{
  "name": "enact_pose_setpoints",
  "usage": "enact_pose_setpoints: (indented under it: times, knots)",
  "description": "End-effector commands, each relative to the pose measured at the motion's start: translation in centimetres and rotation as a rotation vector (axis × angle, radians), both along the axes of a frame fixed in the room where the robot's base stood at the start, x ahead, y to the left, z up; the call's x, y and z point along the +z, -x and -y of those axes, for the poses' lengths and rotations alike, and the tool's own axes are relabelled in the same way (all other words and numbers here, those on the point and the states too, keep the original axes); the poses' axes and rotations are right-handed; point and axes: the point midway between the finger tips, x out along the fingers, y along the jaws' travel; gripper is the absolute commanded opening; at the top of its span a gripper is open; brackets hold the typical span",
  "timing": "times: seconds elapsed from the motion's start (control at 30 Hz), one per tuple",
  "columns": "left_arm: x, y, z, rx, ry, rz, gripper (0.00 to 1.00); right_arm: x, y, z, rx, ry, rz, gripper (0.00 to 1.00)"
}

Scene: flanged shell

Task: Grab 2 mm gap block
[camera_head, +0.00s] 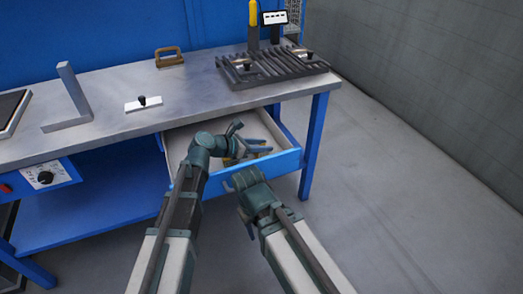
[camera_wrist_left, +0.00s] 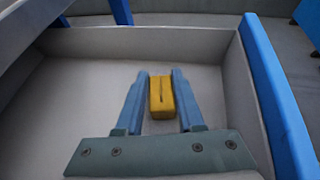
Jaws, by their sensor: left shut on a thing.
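A small yellow block (camera_wrist_left: 162,98) with a narrow dark slit in its top shows in the left wrist view, inside the open drawer (camera_wrist_left: 92,40). My left gripper (camera_wrist_left: 161,76) has one blue finger on each side of the block and is shut on it. In the head view the left gripper (camera_head: 250,147) reaches down into the drawer (camera_head: 285,162), and the block is mostly hidden by the hand. No size marking on the block can be read. My right gripper (camera_head: 238,204) is outside the drawer, in front of its blue front; its fingers are unclear.
The workbench top (camera_head: 190,98) is above and behind the drawer. It holds a slotted dark rack (camera_head: 272,68), a metal angle piece (camera_head: 75,92), a white plate with a black knob (camera_head: 143,103) and a brown handle (camera_head: 169,57). Drawer walls stand close around the left gripper. Floor to the right is clear.

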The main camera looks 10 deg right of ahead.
Motion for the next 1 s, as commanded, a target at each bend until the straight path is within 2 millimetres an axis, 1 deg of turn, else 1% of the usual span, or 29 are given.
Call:
enact_pose_setpoints:
  times: [0.4, 0.57, 0.77, 1.0]
  knots:
    - [0.0, 0.0, 0.0, 0.0, 0.0, 0.001, 0.0, 0.0, 0.0, 0.0, 0.0, 0.0, 0.0, 0.5]
    - [0.5, 0.0, 0.0, 0.0, 0.0, 0.001, 0.0, 0.5, 0.0, 0.0, 0.0, 0.0, 0.0, 0.5]
    - [2.3, 0.0, 0.0, 0.0, 0.0, 0.0, 0.0, 2.3, 0.0, 0.0, 0.0, -0.001, 0.0, 0.5]
    - [5.7, 0.0, 0.0, 0.0, 0.0, 0.0, 0.0, 5.7, 0.0, 0.0, 0.0, -0.001, 0.0, 0.5]
